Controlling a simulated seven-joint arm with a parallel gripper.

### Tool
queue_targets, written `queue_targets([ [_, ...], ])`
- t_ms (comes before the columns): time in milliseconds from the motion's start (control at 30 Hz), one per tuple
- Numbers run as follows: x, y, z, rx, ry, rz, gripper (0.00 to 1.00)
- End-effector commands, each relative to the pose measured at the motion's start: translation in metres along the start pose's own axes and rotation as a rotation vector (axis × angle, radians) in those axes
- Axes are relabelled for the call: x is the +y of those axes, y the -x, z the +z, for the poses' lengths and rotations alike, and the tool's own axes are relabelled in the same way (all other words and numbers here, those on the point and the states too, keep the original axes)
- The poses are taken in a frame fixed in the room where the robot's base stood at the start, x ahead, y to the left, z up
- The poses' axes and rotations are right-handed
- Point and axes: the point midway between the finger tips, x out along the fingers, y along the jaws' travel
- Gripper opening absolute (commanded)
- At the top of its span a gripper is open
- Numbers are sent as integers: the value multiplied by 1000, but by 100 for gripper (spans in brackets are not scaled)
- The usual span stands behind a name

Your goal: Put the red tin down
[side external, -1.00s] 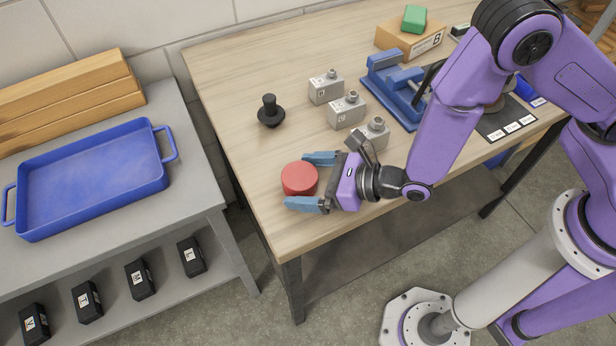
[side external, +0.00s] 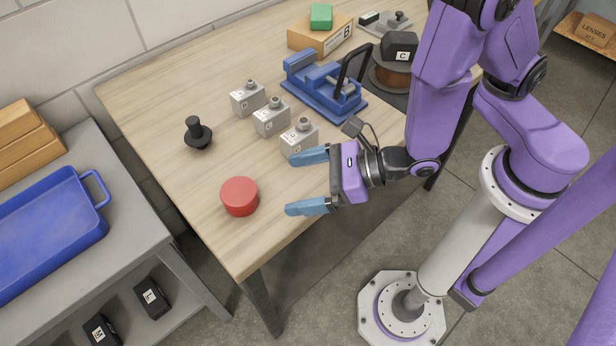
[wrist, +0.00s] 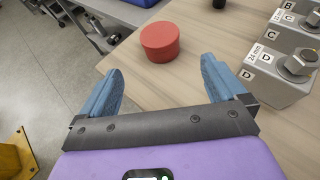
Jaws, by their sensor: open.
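The red tin (side external: 239,197) is a short round cylinder standing upright on the wooden table near its front left corner. It also shows in the wrist view (wrist: 160,41), beyond my fingertips. My gripper (side external: 307,182) is open and empty, to the right of the tin at the table's front edge. Its two blue fingers point toward the tin, with a clear gap between them and it. In the wrist view the gripper (wrist: 160,85) shows both fingers spread with nothing between them.
Grey metal blocks (side external: 272,116) stand in a row behind my gripper. A black knob-shaped piece (side external: 198,133) stands behind the tin. A blue vise (side external: 325,87) is farther back. A blue tray (side external: 45,235) lies on the grey bench at left. The table around the tin is clear.

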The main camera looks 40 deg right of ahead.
Motion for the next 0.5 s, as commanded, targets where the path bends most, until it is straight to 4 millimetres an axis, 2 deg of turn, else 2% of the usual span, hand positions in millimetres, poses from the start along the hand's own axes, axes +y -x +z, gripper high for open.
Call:
queue_targets([
  [100, 0, 7, 0, -1, 0, -1, 98],
  [333, -3, 9, 2, -5, -6, -13, 98],
  [433, -17, 11, 13, -29, -44, -81, 98],
  [500, -36, 14, 26, -57, -98, -173, 98],
])
